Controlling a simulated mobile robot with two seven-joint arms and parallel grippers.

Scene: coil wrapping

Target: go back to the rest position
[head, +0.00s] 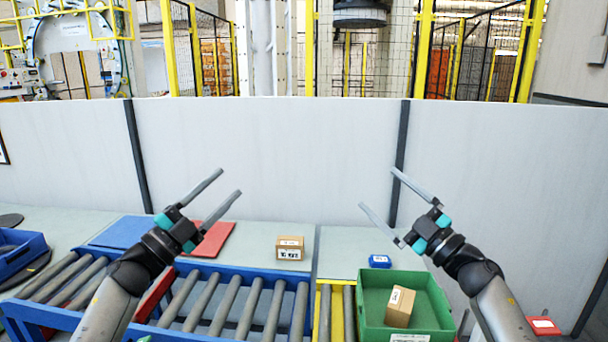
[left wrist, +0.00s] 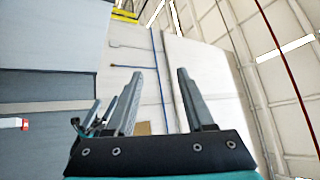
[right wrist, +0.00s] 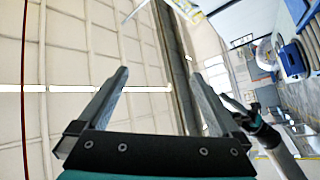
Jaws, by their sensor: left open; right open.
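My left gripper (head: 222,190) is raised above the roller conveyor in the head view, open and empty, its fingers pointing up and to the right. In the left wrist view its two fingers (left wrist: 157,100) are spread with nothing between them. My right gripper (head: 388,196) is raised above the green crate, open and empty, its fingers pointing up and to the left. In the right wrist view its fingers (right wrist: 158,100) are wide apart with nothing between them. Neither gripper touches anything.
A green crate (head: 447,318) holds a cardboard box (head: 399,306). Another cardboard box (head: 290,248) and a small blue box (head: 380,261) sit on the grey surface behind the conveyor (head: 231,308). A grey partition (head: 265,150) stands behind. A blue bin (head: 20,252) is at far left.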

